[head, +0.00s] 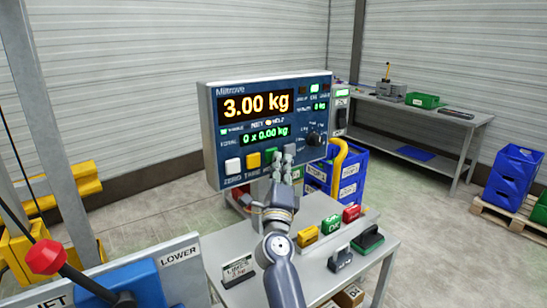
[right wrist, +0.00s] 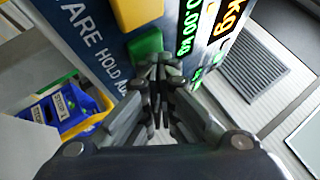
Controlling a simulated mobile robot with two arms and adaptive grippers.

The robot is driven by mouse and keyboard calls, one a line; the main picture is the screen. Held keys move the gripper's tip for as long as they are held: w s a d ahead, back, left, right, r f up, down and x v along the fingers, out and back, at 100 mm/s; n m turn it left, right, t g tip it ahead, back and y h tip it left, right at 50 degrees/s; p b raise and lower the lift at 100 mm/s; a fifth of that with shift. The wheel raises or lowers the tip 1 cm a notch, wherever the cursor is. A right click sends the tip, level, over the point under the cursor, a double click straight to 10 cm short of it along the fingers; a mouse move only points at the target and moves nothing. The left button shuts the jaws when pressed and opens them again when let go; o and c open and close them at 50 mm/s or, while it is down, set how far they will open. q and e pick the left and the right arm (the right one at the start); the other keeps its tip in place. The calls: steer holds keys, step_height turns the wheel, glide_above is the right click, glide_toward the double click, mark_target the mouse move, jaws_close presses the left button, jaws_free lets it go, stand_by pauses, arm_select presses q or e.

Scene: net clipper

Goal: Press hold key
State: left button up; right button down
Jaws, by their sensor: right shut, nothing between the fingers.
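The weighing indicator (head: 212,118) is a dark blue box showing 3.00 kg. Its lower row has a white zero key (head: 233,165), a yellow tare key (head: 253,160), a green hold key (head: 270,155) and a grey key (head: 289,149). My right gripper (head: 284,160) is shut and empty, its fingers up against or just before the panel beside the green key. In the right wrist view, the closed fingertips (right wrist: 159,70) overlap the edge of the green hold key (right wrist: 146,45); whether they touch it is unclear. My left gripper is not in view.
A small table (head: 376,260) below the indicator carries yellow, green and red blocks and a black label stand (head: 238,271). Blue bins (head: 350,178) stand behind. A red-knobbed lever (head: 47,257) and a LIFT/LOWER panel (head: 180,255) are at the left.

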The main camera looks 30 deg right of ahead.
steer(key=shift+s, duration=0.2)
steer(key=shift+s+p, duration=0.55)
steer(key=shift+s, duration=0.15)
steer(key=s, duration=0.1)
steer(key=s+p, duration=0.1)
steer(key=s, duration=0.1)
steer(key=s+p, duration=0.1)
steer(key=s, duration=0.1)
steer(key=shift+d, duration=0.25)
steer(key=shift+f, duration=0.1)
stand_by(0.7)
